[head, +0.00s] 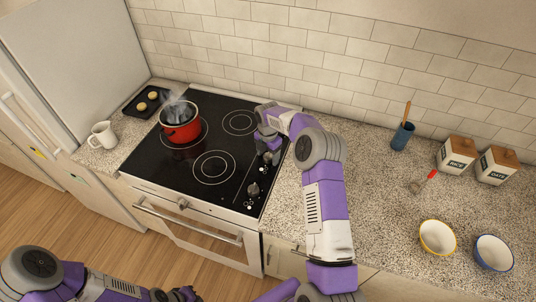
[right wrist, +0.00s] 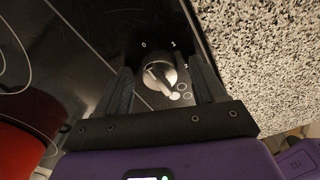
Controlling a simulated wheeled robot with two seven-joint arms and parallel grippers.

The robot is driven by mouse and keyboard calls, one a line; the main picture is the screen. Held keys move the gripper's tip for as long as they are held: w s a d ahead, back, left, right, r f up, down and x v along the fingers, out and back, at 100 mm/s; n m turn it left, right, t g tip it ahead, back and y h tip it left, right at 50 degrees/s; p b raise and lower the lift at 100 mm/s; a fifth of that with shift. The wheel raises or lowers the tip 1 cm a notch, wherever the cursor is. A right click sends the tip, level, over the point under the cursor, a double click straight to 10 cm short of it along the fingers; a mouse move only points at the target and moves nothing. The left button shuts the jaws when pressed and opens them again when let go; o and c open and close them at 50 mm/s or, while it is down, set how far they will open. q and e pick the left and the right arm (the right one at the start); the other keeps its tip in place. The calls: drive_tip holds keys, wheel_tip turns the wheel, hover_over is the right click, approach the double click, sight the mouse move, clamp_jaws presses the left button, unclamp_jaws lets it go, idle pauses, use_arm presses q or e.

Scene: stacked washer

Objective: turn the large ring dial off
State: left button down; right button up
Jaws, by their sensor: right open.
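A black glass cooktop (head: 170,165) has silver dials along its right side. The near dial (head: 253,189) is uncovered in the head view; another dial (head: 268,157) is partly hidden by my right gripper (head: 267,148). In the right wrist view a round silver dial (right wrist: 159,75) with a raised bar sits between the open fingers of my right gripper (right wrist: 163,90). The bar slants, with marks 0 and 1 above it and small circle symbols at its lower right. No finger clearly touches it. My left gripper (head: 182,294) is at the bottom edge, its jaws unclear.
A steaming red pot (head: 181,131) stands on a rear-left ring, near a black tray (head: 147,102) and a white mug (head: 104,135). The right counter (head: 380,210) has free room, with bowls and canisters further right. The tiled wall (head: 350,60) is behind.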

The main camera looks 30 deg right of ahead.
sight(268, 154)
wheel_tip(268, 154, up, 8)
drive_tip(key=shift+f, duration=0.15)
idle(0.6)
